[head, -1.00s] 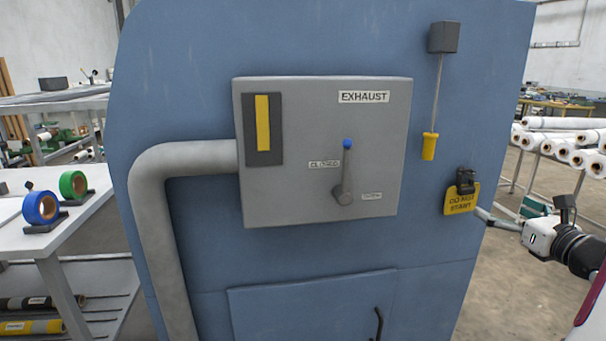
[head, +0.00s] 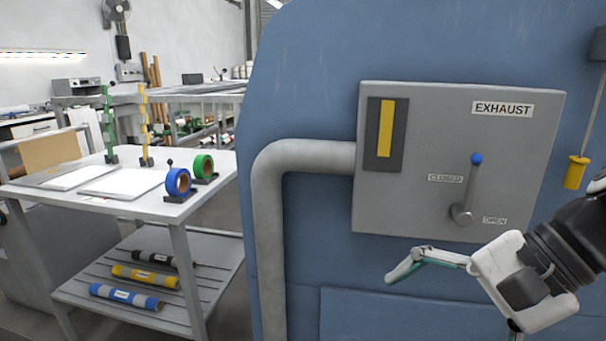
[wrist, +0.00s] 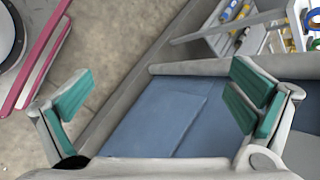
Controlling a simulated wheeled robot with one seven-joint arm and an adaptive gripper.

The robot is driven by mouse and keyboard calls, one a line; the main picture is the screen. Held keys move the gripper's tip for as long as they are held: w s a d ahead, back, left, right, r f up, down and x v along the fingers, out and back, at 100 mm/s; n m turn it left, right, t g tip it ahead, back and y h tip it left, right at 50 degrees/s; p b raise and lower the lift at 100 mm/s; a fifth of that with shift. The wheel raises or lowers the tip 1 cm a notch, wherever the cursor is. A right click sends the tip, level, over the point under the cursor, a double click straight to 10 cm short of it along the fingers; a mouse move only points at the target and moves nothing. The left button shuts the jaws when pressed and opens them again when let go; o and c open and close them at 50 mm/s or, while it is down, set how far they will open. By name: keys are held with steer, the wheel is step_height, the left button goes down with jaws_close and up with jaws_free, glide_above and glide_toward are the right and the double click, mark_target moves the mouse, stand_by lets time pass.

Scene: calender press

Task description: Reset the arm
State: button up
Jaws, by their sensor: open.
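My gripper (head: 450,308) is at the lower right of the head view, in front of the blue machine and below the grey exhaust box (head: 415,210). Its fingers are spread and empty; the wrist view (wrist: 160,98) shows both green-padded fingers apart with nothing between them. My dark arm runs in from the right edge. The exhaust lever (head: 470,188), with a blue knob, points up on the box, between the CLOSED label on its left and the OPEN label at lower right. The gripper appears apart from the lever.
A grey pipe (head: 268,230) runs from the box down the machine. A yellow pull handle (head: 576,172) hangs at right. A white table (head: 215,190) with tape rolls stands at left, with rolls on its lower shelf. Floor shows below the gripper in the wrist view.

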steer(key=s+d+f+n+g+h, duration=0.1)
steer(key=s+d+n+h, duration=0.1)
steer(key=s+n+h, duration=0.3)
steer(key=s+d+f+n+h, duration=0.2)
steer(key=s+n+h, duration=0.1)
steer(key=s+n, duration=0.35)
step_height(320, 180, up, 18)
steer(key=t+p, duration=0.2)
steer(key=p, duration=1.4)
steer(key=shift+r+t, duration=0.15)
steer(key=shift+t, duration=0.25)
steer(key=shift+a+m, duration=0.1)
steer(key=shift+m, duration=0.15)
steer(key=shift+c, duration=0.2)
